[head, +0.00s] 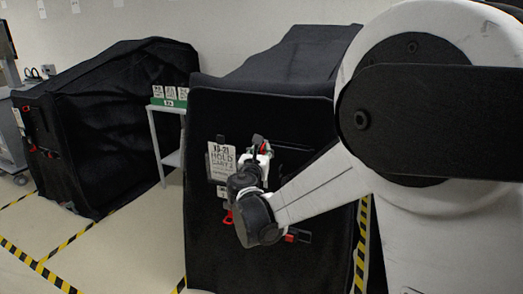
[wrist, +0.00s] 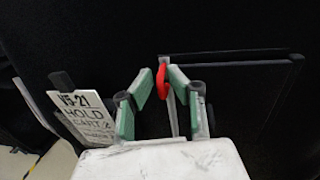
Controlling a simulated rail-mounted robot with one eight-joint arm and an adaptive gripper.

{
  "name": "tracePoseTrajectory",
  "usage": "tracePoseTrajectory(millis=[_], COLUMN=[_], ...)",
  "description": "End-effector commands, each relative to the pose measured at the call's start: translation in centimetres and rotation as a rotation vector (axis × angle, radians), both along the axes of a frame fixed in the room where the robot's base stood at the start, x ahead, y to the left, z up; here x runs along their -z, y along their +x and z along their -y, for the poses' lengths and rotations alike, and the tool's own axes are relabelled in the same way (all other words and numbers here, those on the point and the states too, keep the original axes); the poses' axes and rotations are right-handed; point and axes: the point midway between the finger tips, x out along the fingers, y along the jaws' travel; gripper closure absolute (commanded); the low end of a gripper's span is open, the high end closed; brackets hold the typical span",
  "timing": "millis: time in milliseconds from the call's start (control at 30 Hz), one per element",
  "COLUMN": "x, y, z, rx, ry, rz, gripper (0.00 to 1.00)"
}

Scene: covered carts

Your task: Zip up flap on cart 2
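Cart 2 is under a black cover (head: 215,245) with a raised front flap, in the middle of the head view. A white sign reading "HOLD CART 2" (wrist: 84,117) is on its front; it also shows in the head view (head: 221,160). My gripper (wrist: 160,75) is at the cover's front, right of the sign. Its green-padded fingertips stand close on either side of a small red pull tab (wrist: 161,82). I cannot tell whether they grip it. In the head view my gripper (head: 261,147) partly hides this spot.
Another black covered cart (head: 110,110) stands at the left. Between the carts is a white stand (head: 168,160) with a green-edged top holding small signs. Yellow-black tape (head: 35,265) marks the floor. Red straps (head: 291,237) hang low on cart 2's front.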

Motion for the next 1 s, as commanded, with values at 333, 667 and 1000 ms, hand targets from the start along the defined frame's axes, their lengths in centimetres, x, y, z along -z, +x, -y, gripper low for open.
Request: tracePoseTrajectory(millis=[333,667,1000], x=[0.0,0.0,0.0], y=[-4.5,-10.3,-11.9], z=[-0.8,-1.7,-1.9], rx=[-0.003,-0.002,0.000], ry=[0.000,0.000,0.000], rz=[0.000,0.000,0.000], gripper=[0.84,0.84,0.84])
